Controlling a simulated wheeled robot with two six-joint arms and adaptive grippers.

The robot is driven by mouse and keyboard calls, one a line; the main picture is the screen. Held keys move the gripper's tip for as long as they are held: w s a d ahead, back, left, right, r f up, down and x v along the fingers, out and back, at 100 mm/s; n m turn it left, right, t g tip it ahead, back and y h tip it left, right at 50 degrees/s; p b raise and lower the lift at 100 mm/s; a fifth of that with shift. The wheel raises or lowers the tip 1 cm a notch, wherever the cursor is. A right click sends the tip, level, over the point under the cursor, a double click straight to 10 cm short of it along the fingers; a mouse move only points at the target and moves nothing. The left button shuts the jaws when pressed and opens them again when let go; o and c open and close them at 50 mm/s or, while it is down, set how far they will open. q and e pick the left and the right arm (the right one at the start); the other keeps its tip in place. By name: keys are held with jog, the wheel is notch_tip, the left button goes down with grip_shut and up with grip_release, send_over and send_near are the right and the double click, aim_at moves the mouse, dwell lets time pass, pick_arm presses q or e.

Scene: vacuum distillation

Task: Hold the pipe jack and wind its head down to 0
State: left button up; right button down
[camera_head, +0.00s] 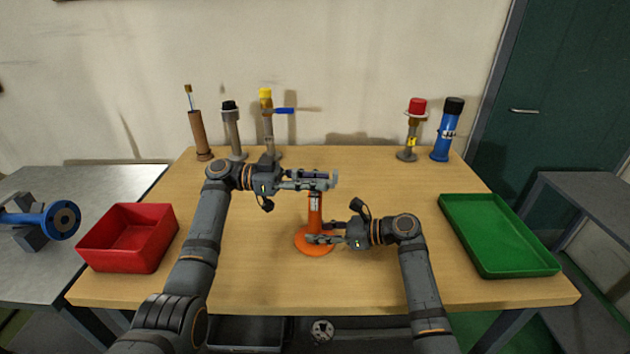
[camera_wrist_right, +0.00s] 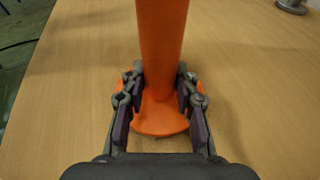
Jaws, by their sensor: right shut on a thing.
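The orange pipe jack (camera_head: 315,213) stands upright on its round base near the middle of the wooden table. My right gripper (camera_head: 322,233) is shut on the lower part of its column. In the right wrist view the column (camera_wrist_right: 162,45) rises between the two fingers, just above the base (camera_wrist_right: 160,122). My left gripper (camera_head: 320,181) is at the top of the jack, its fingers reaching in from the left at head height. The fingers largely hide the jack's head, and I cannot tell whether they grip it. A scale reading cannot be made out.
A red bin (camera_head: 128,238) sits at the table's left and a green tray (camera_head: 497,235) at its right. Several upright valves and pipe pieces stand along the back, including a blue cylinder (camera_head: 447,130). The wood between the jack and the green tray is mostly clear.

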pick_arm(q)
jog(key=o, duration=0.4)
jog(key=a, duration=0.8)
jog(key=w+a, duration=0.1)
jog(key=a, duration=0.3)
pick_arm(e)
jog(key=c, duration=0.9)
grip_release()
jog(key=shift+c, duration=0.2)
